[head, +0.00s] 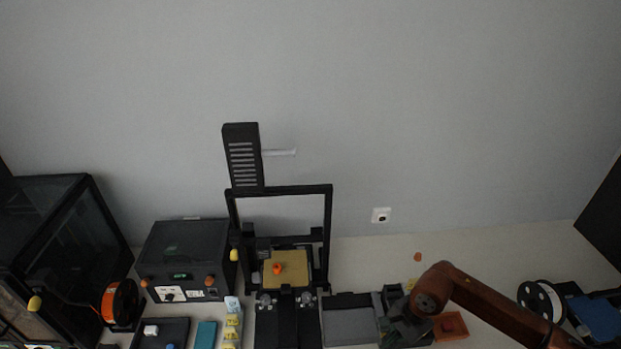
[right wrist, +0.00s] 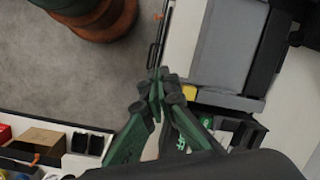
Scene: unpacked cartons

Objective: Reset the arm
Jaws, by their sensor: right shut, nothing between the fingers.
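My right arm (head: 490,312) comes in from the lower right of the head view, reddish brown, with its rounded joint over the right part of the table. The dark shape below that joint is partly hidden, so the right gripper is hard to make out there. In the right wrist view the right gripper (right wrist: 160,88) has green fingers with dark tips. The tips are together and nothing is between them. My left gripper and left arm do not show.
A black-framed printer (head: 330,215) with a yellow bed (head: 292,272) and a small orange piece (head: 277,269) stands mid-table. A dark box (head: 187,252) and glass-sided enclosure (head: 70,215) stand left. A white spool (head: 541,301) and a blue plate (head: 597,316) lie right. A grey tray (head: 350,325) lies near the arm.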

